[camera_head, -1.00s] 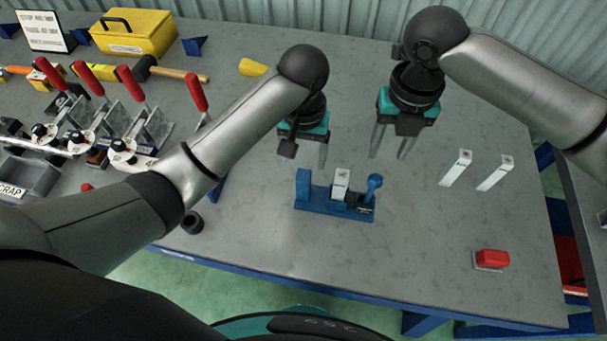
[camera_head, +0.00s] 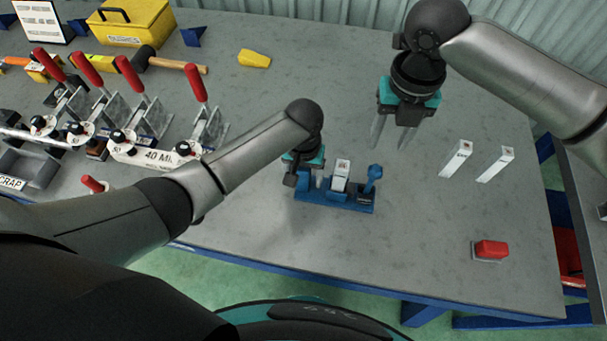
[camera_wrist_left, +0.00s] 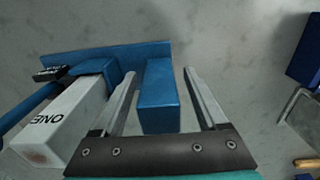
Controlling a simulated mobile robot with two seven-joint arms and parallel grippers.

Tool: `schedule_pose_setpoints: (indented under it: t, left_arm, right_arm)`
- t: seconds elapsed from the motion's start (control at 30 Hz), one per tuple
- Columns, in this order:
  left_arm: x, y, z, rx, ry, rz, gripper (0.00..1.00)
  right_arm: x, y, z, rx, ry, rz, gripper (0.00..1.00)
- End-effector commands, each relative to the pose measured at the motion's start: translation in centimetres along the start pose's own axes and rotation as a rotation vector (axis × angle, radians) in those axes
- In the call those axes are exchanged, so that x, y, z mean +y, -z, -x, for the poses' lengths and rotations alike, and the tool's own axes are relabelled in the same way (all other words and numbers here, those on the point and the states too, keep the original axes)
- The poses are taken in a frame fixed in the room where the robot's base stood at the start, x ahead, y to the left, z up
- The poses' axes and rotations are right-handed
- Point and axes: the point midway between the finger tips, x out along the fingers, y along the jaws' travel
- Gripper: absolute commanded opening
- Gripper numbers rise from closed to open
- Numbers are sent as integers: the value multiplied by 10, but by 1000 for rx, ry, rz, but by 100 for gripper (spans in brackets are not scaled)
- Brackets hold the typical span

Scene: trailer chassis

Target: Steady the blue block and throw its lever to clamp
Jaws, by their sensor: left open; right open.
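The blue block (camera_head: 335,200) is a fixture on the table in front of me, with a raised blue post at its left end. A white piece (camera_head: 340,178) stands in it, marked "ONE" in the left wrist view (camera_wrist_left: 60,125). Its blue lever (camera_head: 374,177) with a round knob stands up at the right end. My left gripper (camera_head: 306,181) is open and low over the left end. In the left wrist view its fingers (camera_wrist_left: 160,78) lie either side of the blue post (camera_wrist_left: 158,97), with gaps visible. My right gripper (camera_head: 391,142) is open and empty above and behind the block.
Two white pieces (camera_head: 457,160) (camera_head: 496,165) and a red button (camera_head: 490,249) are to the right. Several red-handled toggle clamps (camera_head: 130,74), a hammer (camera_head: 165,64) and a yellow toolbox (camera_head: 130,20) are at the left. The table around the block is clear.

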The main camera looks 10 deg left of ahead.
Motion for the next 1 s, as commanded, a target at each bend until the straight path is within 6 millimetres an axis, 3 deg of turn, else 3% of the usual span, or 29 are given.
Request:
schedule_pose_setpoints:
  t: [0.13,0.8,1.0]
  left_arm:
    - [0,0,0,0,0,0,75]
    - [0,0,0,0,0,0,0]
    - [0,0,1,0,0,0,0]
  right_arm:
    - [0,0,0,0,0,0,50]
    - [0,0,0,0,0,0,50]
    - [0,0,0,0,0,0,50]
